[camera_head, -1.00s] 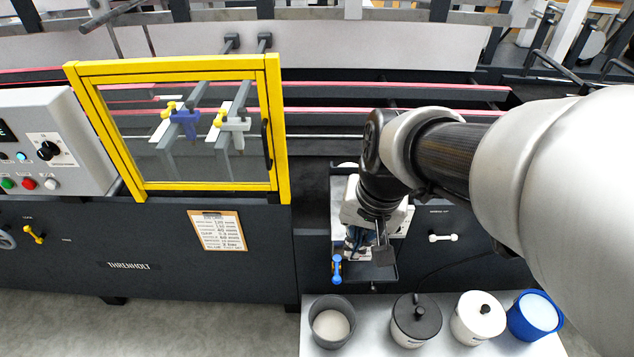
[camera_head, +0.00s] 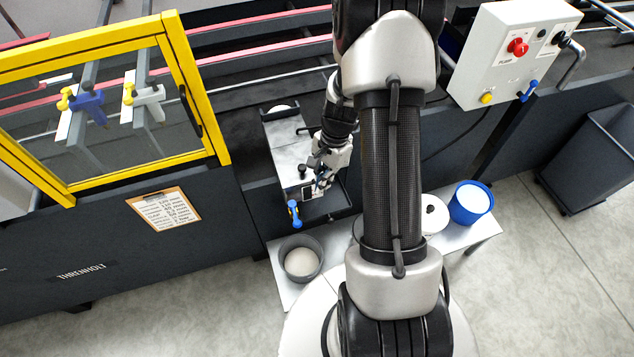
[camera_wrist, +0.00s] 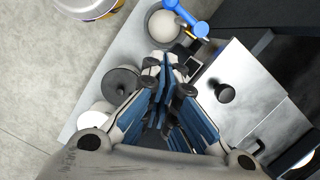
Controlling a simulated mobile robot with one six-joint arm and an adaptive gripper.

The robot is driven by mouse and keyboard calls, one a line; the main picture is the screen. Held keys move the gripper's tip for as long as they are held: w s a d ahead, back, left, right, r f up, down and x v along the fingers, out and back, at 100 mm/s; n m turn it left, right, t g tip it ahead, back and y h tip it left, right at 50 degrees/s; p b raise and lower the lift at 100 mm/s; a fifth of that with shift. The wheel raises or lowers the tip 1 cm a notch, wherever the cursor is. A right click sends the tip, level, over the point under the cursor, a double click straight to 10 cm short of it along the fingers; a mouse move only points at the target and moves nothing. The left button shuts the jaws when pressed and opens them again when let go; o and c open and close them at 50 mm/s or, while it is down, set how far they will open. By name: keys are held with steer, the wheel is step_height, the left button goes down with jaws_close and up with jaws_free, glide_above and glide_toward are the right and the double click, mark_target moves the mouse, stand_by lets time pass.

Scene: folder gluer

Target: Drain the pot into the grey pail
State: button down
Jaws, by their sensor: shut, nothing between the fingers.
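The pot appears as a metal box with a flat steel lid (camera_head: 288,150) and a black knob, set into the machine front. The lid also fills the right of the wrist view (camera_wrist: 258,88). A blue-handled valve (camera_head: 294,214) is at the pot's front, and shows at the top of the wrist view (camera_wrist: 201,27). The grey pail (camera_head: 318,262) stands just below and in front of the valve, open, with pale contents or a pale bottom. My gripper (camera_head: 321,186) is shut and empty, above the pot's front right, apart from the valve handle.
A low pale table (camera_head: 484,229) carries the grey pail, a white lidded pail (camera_head: 433,217) and a blue pail (camera_head: 470,204). A dark-lidded pail (camera_wrist: 122,85) shows in the wrist view. A yellow-framed guard (camera_head: 203,95) stands left. A control box (camera_head: 505,60) is at right.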

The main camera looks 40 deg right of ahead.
mark_target(295, 214)
steer(key=a+f+b, duration=0.3)
steer(key=a+f, duration=0.2)
steer(key=f, duration=0.3)
steer(key=shift+s+f, duration=0.3)
steer(key=shift+f, duration=0.1)
